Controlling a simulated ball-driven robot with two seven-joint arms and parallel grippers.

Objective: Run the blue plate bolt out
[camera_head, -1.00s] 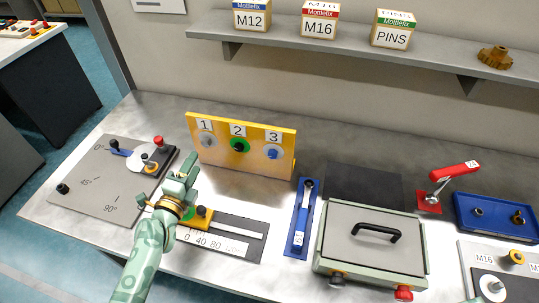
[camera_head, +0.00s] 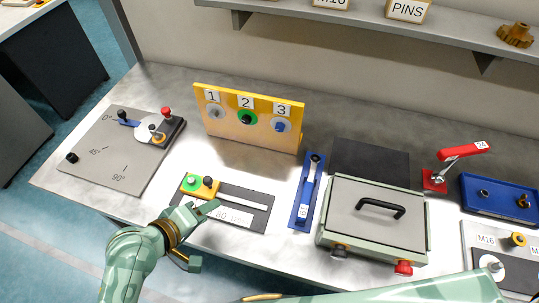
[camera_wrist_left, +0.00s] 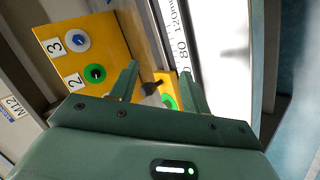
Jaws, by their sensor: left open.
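The blue plate (camera_head: 296,217) lies on the bench between the slider scale and the green-grey lidded box. A narrow lighter bar runs along it, with a black knob (camera_head: 315,158) at its far end and a small white label near its front end. My left gripper (camera_head: 205,236) is open and empty, in front of the slider scale and left of the blue plate, apart from it. In the left wrist view the open fingers (camera_wrist_left: 160,88) show with the yellow slider beyond them. My right arm crosses the bottom right; its gripper is out of the picture.
A yellow slider block (camera_head: 199,186) sits at the scale's left end. A yellow panel (camera_head: 222,131) with numbered knobs stands behind. The lidded box (camera_head: 342,243) stands close on the plate's right. Left is a grey angle plate (camera_head: 108,153). Bench behind the blue plate is partly clear.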

